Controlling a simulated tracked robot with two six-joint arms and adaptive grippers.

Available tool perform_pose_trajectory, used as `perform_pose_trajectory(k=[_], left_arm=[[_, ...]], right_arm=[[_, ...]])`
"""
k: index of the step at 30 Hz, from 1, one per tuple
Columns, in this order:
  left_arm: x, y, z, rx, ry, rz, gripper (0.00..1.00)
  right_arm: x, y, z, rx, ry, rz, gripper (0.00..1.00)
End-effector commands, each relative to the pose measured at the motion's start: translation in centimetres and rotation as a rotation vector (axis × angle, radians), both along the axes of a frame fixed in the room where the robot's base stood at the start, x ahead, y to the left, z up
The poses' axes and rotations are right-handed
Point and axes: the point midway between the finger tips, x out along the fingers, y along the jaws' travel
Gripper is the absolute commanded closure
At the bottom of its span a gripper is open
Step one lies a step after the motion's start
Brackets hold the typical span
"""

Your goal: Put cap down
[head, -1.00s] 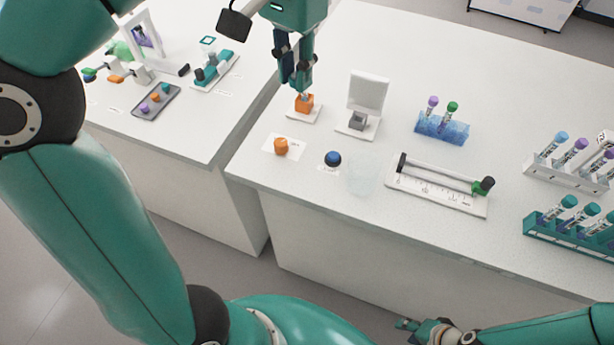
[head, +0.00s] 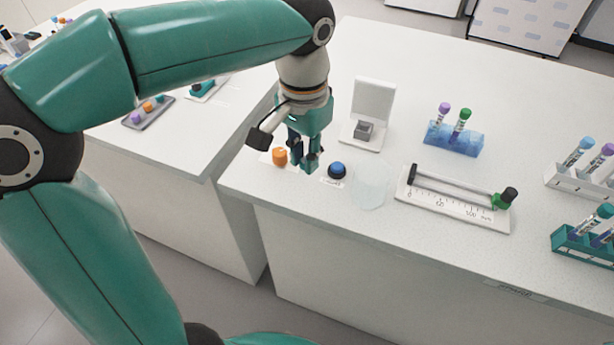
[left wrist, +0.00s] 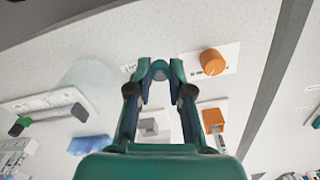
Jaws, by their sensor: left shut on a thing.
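My left gripper (head: 303,166) is shut on a small teal round piece, which looks like the cap (left wrist: 160,70) and shows between the fingertips in the left wrist view. In the head view the gripper is low over the near edge area of the bench, between the orange knob (head: 280,157) and the blue knob (head: 337,170). Whether the cap touches the bench cannot be told. My right gripper is out of view.
A clear vessel (head: 371,190) stands right of the blue knob. Beyond are a white stand (head: 373,100), a ruler device (head: 455,205) and a blue rack (head: 452,140) with two tubes. More tube racks (head: 585,178) are at the right. The bench's front strip is mostly clear.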

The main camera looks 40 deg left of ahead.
Motion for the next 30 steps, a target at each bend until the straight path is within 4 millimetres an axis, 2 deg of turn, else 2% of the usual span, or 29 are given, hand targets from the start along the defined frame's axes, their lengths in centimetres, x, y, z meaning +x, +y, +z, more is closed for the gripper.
perform_pose_trajectory(k=[5, 12, 24, 25, 29, 30], left_arm=[[0.0, 0.0, -1.3, 0.000, 0.002, 0.000, 0.93], [0.0, 0.0, -4.5, 0.000, 0.003, 0.000, 0.93], [0.0, -0.1, -5.0, 0.000, 0.000, -0.001, 0.93], [0.0, -0.1, -5.0, 0.000, 0.000, -0.001, 0.79], [0.0, -0.1, -5.0, 0.000, 0.000, -0.002, 0.57], [0.0, -0.1, -5.0, 0.000, 0.000, -0.002, 0.55]], right_arm=[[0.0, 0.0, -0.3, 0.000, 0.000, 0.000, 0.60], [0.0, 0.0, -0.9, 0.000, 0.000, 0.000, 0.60], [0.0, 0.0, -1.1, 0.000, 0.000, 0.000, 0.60], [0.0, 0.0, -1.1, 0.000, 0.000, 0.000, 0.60], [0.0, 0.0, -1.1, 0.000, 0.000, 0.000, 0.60], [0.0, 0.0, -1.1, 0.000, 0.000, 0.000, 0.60]])
